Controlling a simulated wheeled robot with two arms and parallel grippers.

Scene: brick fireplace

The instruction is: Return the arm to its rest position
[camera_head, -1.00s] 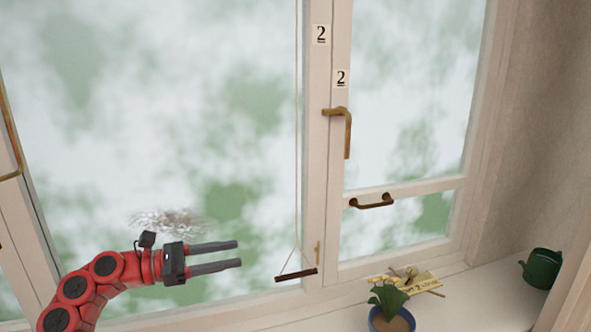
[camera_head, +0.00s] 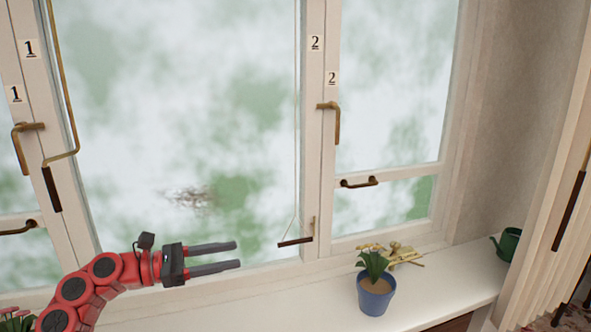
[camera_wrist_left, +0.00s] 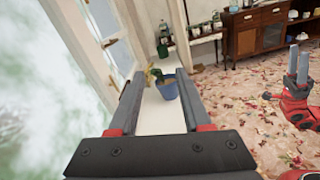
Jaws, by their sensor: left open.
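My left arm, red with dark joints, comes in from the lower left of the head view. Its gripper (camera_head: 238,255) is open and empty, its two grey fingers pointing right in front of the window, above the sill. In the left wrist view the same gripper (camera_wrist_left: 157,80) shows its fingers apart, with a blue flowerpot (camera_wrist_left: 168,88) visible beyond them. A second red arm at the right edge of the wrist view, my right one, has its gripper (camera_wrist_left: 298,48) pointing up with its fingers apart and nothing between them.
A dark pull bar (camera_head: 295,242) hangs on a cord just right of the left fingers. The blue flowerpot (camera_head: 376,297) and a green watering can (camera_head: 507,244) stand on the white sill (camera_head: 250,306). Brass handles (camera_head: 336,122) jut from the window frames.

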